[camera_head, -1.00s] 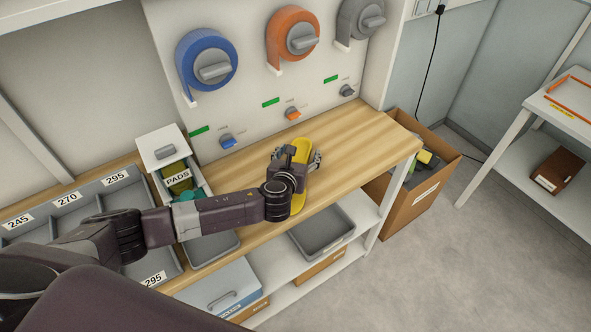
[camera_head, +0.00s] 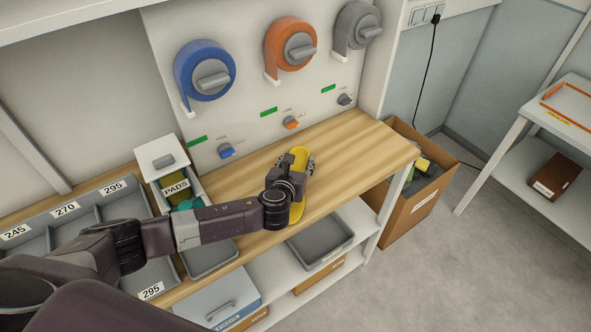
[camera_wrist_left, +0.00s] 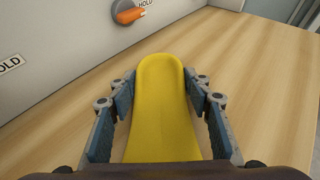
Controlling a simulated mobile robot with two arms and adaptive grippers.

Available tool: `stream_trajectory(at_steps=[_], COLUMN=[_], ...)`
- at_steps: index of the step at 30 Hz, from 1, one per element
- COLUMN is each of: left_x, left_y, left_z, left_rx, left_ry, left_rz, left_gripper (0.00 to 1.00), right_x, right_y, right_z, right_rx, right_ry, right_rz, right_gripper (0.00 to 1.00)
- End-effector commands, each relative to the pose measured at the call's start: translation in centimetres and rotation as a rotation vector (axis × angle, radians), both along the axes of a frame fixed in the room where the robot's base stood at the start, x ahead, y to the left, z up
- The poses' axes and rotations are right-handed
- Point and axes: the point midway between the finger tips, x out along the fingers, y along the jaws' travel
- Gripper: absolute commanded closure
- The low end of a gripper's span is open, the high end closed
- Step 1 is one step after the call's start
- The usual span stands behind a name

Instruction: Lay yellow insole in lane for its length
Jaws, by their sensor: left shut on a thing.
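The yellow insole (camera_head: 299,212) shows in the head view at the end of my left arm, above the wooden bench top (camera_head: 350,145). My left gripper (camera_head: 297,168) is shut on it, and my wrist hides its middle. In the left wrist view the yellow insole (camera_wrist_left: 162,100) runs lengthwise between the two fingers of my left gripper (camera_wrist_left: 162,105), rounded end pointing away. The lanes are in a grey sorting tray (camera_head: 130,207) at the left, with labels 245, 270 and 295 along its back. My right gripper is not in view.
A white drawer box marked PADS (camera_head: 160,160) stands between the tray and my gripper. Blue (camera_head: 205,70), orange (camera_head: 290,45) and grey (camera_head: 357,25) grinding wheels are on the wall behind. A cardboard box (camera_head: 412,205) stands right of the bench. The bench's right end is clear.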

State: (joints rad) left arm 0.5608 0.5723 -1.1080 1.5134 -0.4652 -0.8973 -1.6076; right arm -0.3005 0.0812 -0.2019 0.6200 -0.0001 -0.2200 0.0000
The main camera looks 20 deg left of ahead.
Motion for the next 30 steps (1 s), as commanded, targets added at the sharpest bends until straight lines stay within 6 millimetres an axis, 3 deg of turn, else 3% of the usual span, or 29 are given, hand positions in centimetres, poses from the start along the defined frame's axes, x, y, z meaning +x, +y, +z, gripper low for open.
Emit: stream_trajectory(at_steps=[8,21,30], left_x=[0.1,0.1,0.1], left_y=[0.0,0.0,0.0], left_z=[3.1,15.3,19.6], left_rx=[-0.002,-0.001,0.000], left_ry=[-0.006,-0.008,-0.004], left_rz=[0.000,-0.001,-0.001], left_gripper=[0.81,0.81,0.81], right_x=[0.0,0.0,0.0], right_y=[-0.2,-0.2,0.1], right_z=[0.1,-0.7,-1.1], right_rx=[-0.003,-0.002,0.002], right_ry=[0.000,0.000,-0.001], right_rz=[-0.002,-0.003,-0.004], right_gripper=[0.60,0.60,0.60])
